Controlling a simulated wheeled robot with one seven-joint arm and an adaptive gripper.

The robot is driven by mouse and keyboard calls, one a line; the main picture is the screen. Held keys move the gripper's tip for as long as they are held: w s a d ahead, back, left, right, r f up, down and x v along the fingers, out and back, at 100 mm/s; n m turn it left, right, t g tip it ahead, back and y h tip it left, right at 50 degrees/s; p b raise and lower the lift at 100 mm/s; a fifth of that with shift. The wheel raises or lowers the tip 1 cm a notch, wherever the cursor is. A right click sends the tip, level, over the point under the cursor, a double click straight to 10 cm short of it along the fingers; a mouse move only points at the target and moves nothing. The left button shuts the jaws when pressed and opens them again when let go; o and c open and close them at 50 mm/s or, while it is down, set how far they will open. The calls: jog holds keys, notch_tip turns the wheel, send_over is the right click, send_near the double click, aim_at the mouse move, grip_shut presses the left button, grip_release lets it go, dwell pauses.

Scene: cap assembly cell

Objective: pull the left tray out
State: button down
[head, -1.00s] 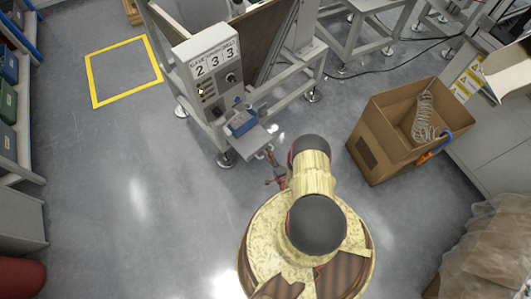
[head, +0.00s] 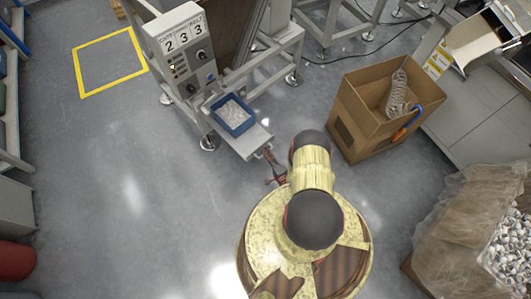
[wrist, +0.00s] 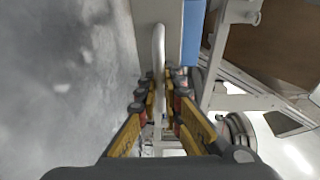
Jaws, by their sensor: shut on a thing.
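The left tray (head: 251,143) is a light grey sliding plate that sticks out of the machine frame below the number panel. A blue bin (head: 233,112) with pale contents sits on it; its blue side also shows in the wrist view (wrist: 193,32). My gripper (head: 271,165) is at the tray's near end, partly hidden by my arm in the head view. In the wrist view, my gripper (wrist: 161,90) has its fingers on both sides of the pale bar handle (wrist: 158,45) and is shut on it.
A cardboard box (head: 375,105) with a coiled hose stands at right. A wrapped container of small white parts (head: 505,250) is at lower right. The floor (head: 120,200) at left is clear.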

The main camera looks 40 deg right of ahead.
jog(key=c, duration=1.9)
grip_release()
